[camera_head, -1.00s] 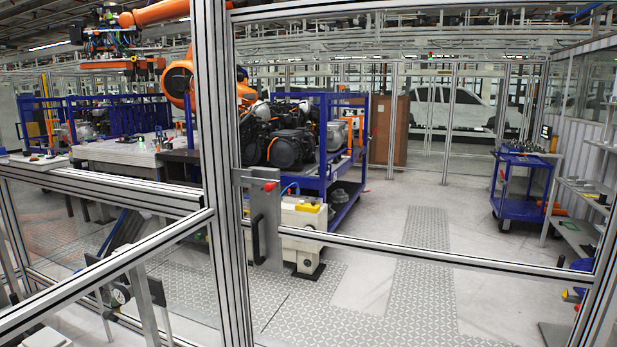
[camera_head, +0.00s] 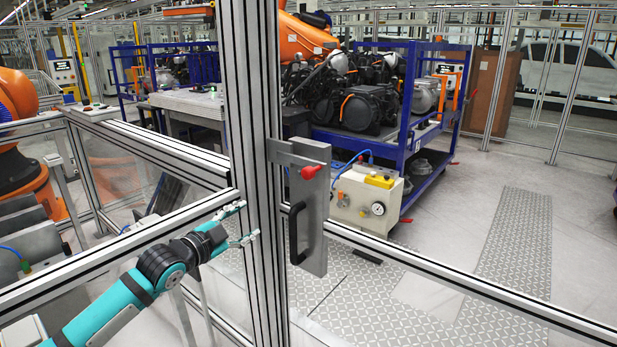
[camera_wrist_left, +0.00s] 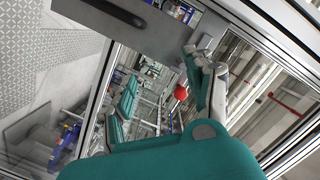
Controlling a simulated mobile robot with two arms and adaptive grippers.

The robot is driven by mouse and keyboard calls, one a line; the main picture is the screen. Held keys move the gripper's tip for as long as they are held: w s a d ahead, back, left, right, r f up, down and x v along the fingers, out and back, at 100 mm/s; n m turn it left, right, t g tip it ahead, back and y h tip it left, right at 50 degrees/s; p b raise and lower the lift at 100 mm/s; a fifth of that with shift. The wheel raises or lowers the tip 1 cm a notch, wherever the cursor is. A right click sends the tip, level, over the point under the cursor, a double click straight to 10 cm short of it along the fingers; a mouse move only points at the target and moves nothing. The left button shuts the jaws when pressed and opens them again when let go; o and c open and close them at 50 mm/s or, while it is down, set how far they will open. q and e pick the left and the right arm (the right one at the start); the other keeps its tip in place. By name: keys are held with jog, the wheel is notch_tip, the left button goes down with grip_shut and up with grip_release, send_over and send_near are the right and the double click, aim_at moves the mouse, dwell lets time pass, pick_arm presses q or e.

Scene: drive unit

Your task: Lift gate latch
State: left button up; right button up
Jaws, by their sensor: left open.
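The gate latch (camera_head: 312,215) is a grey metal plate with a black pull handle (camera_head: 296,233) and a red knob (camera_head: 311,171), mounted beside an aluminium post. My left gripper (camera_head: 248,222) is open and empty, just left of the post in the head view, apart from the knob and lower than it. In the left wrist view the latch plate (camera_wrist_left: 150,30) runs across the top with the handle (camera_wrist_left: 118,12), and the red knob (camera_wrist_left: 181,93) shows near a finger. The exact gap to the knob is hard to judge. My right gripper is not in view.
The aluminium post (camera_head: 262,100) stands between my left gripper and the latch in the head view. Fence rails (camera_head: 120,245) cross at the left. Beyond the gate are a blue rack (camera_head: 410,130) with engine parts, a cream box (camera_head: 367,200) and clear floor (camera_head: 440,250).

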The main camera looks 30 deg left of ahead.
pick_arm(q)
jog(key=s+d+r+m+t+h, duration=0.1)
jog(key=d+r+m+h, duration=0.15)
jog(key=d+r, duration=0.45)
jog(key=p, duration=0.2)
send_near(304, 175)
jog(key=w+p, duration=0.1)
jog(key=w, duration=0.2)
jog(key=w+p, duration=0.1)
jog(key=w, duration=0.2)
jog(key=w+d+p, duration=0.1)
jog(key=w, duration=0.3)
jog(key=shift+w+f+p, duration=0.15)
jog(key=shift+w+p, duration=0.15)
jog(key=shift+w, duration=0.35)
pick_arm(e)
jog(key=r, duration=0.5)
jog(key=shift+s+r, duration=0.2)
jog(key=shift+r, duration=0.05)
pick_arm(q)
jog(key=shift+c, duration=0.4)
jog(key=shift+m+y, duration=0.25)
grip_shut()
